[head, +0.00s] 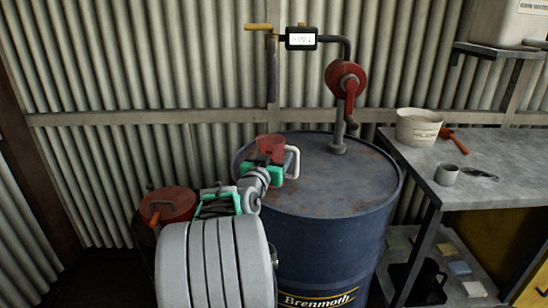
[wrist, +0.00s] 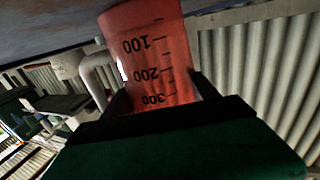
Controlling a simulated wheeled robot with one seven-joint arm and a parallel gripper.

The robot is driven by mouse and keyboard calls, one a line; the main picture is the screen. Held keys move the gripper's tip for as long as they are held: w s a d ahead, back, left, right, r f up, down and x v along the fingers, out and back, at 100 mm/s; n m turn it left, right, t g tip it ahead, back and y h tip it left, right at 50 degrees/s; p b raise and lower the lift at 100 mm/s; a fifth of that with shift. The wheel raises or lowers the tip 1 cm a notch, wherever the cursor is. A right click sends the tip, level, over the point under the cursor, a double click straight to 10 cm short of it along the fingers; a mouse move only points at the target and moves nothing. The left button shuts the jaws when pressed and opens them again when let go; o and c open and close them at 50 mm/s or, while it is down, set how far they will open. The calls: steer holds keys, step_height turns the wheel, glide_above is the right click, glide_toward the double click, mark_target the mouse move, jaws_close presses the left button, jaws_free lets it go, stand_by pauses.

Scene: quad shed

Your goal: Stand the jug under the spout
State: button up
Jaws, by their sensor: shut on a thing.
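The red jug (head: 271,148) with a white handle (head: 293,162) is upright at the left rear of the blue drum's top (head: 320,185). My gripper (head: 262,172), with green parts, is shut on it. In the wrist view the jug (wrist: 150,55) shows upside down with its 100, 200 and 300 marks, between the dark fingers (wrist: 160,105). The grey spout (head: 272,75) hangs down from the pump pipe, and its lower end shows above the jug in the head view. I cannot tell whether the jug touches the drum or how they line up in depth.
A red can (head: 168,204) is at left.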

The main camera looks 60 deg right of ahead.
steer(key=o, duration=1.4)
steer(key=shift+r, duration=0.2)
steer(key=a, duration=0.4)
steer(key=s+a, duration=0.1)
steer(key=a, duration=0.7)
steer(key=shift+s+f+b, duration=0.1)
steer(key=shift+s+b, duration=0.25)
steer(key=shift+b, duration=0.05)
